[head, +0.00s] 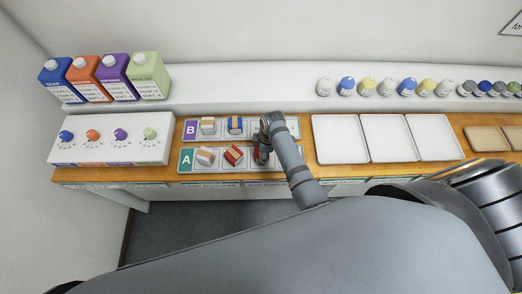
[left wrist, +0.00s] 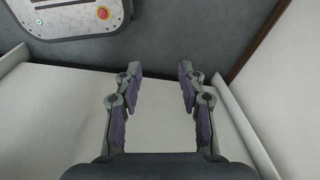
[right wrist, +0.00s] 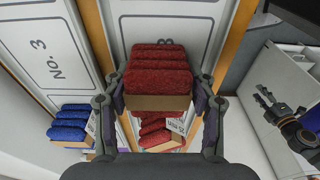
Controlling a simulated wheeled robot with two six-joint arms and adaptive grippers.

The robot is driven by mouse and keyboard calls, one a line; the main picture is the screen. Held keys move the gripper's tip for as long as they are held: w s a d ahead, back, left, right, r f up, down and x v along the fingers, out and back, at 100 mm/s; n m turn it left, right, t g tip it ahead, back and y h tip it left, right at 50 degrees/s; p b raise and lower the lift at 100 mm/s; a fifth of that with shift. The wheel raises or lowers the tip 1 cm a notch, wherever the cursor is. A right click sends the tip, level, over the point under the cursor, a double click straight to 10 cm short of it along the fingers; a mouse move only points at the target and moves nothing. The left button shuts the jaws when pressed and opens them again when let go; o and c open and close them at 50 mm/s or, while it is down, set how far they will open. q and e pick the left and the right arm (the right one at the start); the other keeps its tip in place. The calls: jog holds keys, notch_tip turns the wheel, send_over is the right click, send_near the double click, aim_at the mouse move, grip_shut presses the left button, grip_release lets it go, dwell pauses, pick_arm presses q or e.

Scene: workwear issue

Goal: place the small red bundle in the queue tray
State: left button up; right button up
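My right gripper (head: 262,158) is over the right part of the lettered tray A (head: 188,167). In the right wrist view its fingers (right wrist: 159,92) flank a red folded bundle (right wrist: 158,62) with a tan base and appear closed on its sides. That bundle looks nearer the camera than a second red bundle (right wrist: 155,125) behind it, which also shows on tray A (head: 234,154). A blue bundle (right wrist: 70,122) lies in the neighbouring tray B (head: 190,129). I cannot tell which tray is the queue tray. My left gripper (left wrist: 160,78) is open and empty above a pale surface.
Three empty white trays (head: 340,138) stand right of the lettered trays. A white dial panel (head: 110,152) stands at left. Jugs (head: 148,75) and small bottles (head: 368,86) line the raised shelf behind. Tan trays (head: 486,139) are at far right.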

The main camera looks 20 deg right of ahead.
jog(key=shift+o, duration=1.1)
jog(key=shift+s+d+r, duration=0.1)
jog(key=shift+s+r, duration=0.05)
jog(key=shift+s, duration=0.2)
jog(key=shift+s+r, duration=0.1)
jog(key=shift+s, duration=0.1)
jog(key=shift+w, duration=0.3)
jog(key=r, duration=0.3)
jog(key=r+b, duration=0.1)
jog(key=shift+d+r, duration=0.25)
jog(key=shift+d, duration=0.1)
jog(key=r, duration=0.4)
jog(key=d+r+b, duration=0.1)
jog(key=r, duration=0.1)
jog(key=shift+s+r, duration=0.2)
jog(key=shift+s, duration=0.1)
jog(key=shift+r, duration=0.4)
pick_arm(q)
jog(key=shift+s+f, duration=0.9)
jog(key=shift+s, duration=0.1)
